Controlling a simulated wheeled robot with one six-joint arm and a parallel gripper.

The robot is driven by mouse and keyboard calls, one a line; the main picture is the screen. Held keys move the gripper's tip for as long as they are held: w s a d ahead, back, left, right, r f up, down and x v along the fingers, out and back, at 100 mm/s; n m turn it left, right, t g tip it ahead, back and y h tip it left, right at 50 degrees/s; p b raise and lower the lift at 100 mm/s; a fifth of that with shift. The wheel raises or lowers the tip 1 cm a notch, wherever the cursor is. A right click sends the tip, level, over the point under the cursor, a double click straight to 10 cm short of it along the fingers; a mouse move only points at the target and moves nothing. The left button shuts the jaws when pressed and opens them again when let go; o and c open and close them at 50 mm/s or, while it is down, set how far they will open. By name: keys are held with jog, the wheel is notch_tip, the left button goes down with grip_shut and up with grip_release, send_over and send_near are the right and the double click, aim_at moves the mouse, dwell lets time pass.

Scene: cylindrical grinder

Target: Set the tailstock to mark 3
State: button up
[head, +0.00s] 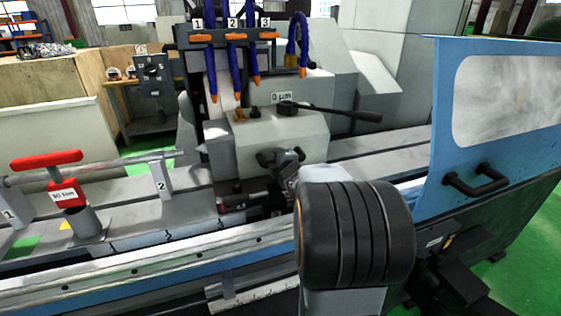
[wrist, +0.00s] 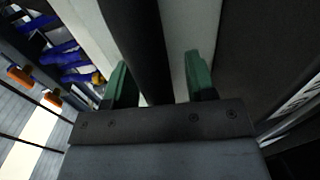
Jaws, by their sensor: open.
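I cannot tell for certain whether this block is the tailstock. My gripper (head: 278,160) is at the front of the block, largely hidden behind my own wrist and arm. In the wrist view my gripper (wrist: 160,80) has its two green fingers apart. A dark bar (wrist: 150,40) runs between them; contact with either finger is not clear. Marks on the bed near the block are partly hidden by my arm.
Blue coolant hoses with orange tips (head: 242,70) hang above the block under plates 1, 2 and 3. A red-handled fixture (head: 65,190) and supports with plates 1 and 2 stand at left. A blue guard door (head: 510,180) bounds the right side.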

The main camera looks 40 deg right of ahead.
jog(key=p+v, duration=0.1)
jog(key=v, duration=1.3)
jog(key=shift+w, duration=0.15)
